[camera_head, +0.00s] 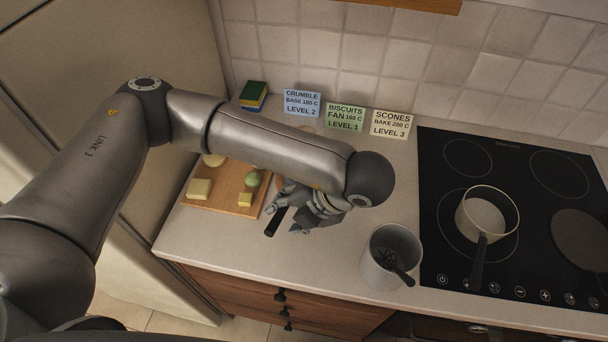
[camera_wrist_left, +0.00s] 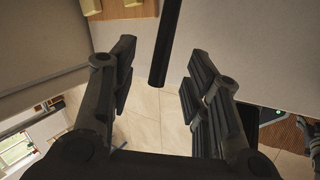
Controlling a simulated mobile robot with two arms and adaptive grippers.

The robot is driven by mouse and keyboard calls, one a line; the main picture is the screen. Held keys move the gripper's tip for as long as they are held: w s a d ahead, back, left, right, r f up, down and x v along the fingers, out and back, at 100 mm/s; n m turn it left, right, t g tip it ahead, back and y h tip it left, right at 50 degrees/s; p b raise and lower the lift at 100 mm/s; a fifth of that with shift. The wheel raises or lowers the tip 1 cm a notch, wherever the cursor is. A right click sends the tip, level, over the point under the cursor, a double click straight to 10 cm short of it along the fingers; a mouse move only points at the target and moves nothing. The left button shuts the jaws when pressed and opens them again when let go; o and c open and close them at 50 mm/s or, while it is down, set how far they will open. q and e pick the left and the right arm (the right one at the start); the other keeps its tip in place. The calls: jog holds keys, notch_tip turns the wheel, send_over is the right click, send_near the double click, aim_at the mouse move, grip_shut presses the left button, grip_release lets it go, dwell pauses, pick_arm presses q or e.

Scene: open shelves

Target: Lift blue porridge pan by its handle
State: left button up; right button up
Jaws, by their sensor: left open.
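My left gripper (camera_head: 284,219) is open above the counter, left of the grey pot. A black handle (camera_head: 275,222) shows at its fingertips. In the left wrist view this handle (camera_wrist_left: 165,45) reaches in from the top between the two spread fingers (camera_wrist_left: 160,85), with a gap on each side. The pan body it belongs to is hidden behind my arm and gripper, so I cannot see its colour. A small light-coloured saucepan (camera_head: 483,213) with a dark handle stands on the hob.
A wooden board (camera_head: 222,204) with food pieces lies to the left. The black hob (camera_head: 450,265) is at right. Cards (camera_head: 345,117) and sponges (camera_head: 253,96) are at the back wall.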

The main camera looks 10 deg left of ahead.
aim_at(279, 217)
pick_arm(q)
jog(key=shift+x, duration=1)
jog(key=shift+w+a+f+p, duration=0.15)
jog(key=shift+f+p, duration=0.1)
jog(key=shift+p, duration=0.15)
jog(key=p+x, duration=0.1)
jog(key=x, duration=0.2)
jog(key=shift+a+f, duration=0.1)
jog(key=shift+f, duration=0.25)
jog(key=shift+a+f, duration=0.1)
jog(key=shift+f, duration=0.2)
jog(key=shift+c, duration=0.4)
jog(key=shift+r, duration=0.1)
grip_shut()
